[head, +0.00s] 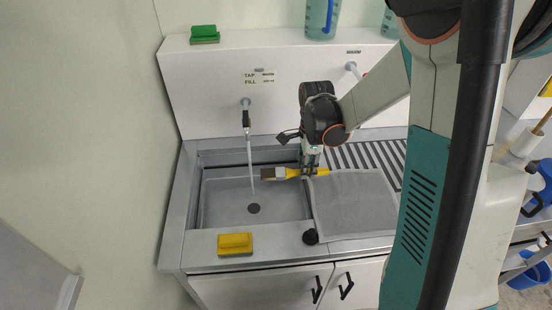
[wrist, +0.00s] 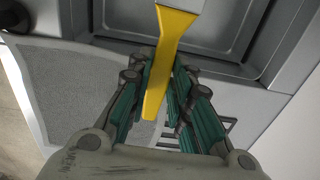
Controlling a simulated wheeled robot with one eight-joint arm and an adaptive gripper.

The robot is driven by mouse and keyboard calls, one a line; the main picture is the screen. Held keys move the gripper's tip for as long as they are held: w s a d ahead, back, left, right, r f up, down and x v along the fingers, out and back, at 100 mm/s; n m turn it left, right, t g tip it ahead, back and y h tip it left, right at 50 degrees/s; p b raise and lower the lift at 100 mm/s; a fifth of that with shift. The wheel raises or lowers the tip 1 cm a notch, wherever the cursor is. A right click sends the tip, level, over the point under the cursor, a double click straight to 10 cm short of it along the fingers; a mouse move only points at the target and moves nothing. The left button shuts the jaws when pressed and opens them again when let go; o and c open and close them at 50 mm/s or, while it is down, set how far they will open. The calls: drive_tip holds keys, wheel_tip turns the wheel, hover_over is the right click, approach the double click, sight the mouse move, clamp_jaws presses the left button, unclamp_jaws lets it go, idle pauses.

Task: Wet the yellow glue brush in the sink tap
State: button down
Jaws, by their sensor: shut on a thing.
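The yellow glue brush (head: 291,173) is held level by its handle in my gripper (head: 312,173), with its brown bristles pointing left over the right part of the sink basin (head: 225,209). My gripper is shut on the handle, which shows between the teal finger pads in the wrist view (wrist: 159,90). The sink tap (head: 246,118) is on the back wall, and a stream of water (head: 250,160) falls from it into the basin. The bristles are to the right of the stream and apart from it. The bristles are outside the wrist view.
A yellow sponge (head: 235,243) lies on the front sink rim, and a green one (head: 204,34) on the back ledge. A grey mat (head: 354,203) covers part of the ribbed drainboard. A black knob (head: 310,237) stands at the front. The basin's left part is clear.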

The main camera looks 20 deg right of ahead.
drive_tip(key=s+d+r+p, duration=0.1)
drive_tip(key=s+r+p, duration=0.1)
drive_tip(key=s+r, duration=0.2)
drive_tip(key=shift+s+d+p, duration=0.35)
drive_tip(key=shift+d, duration=0.05)
idle(0.6)
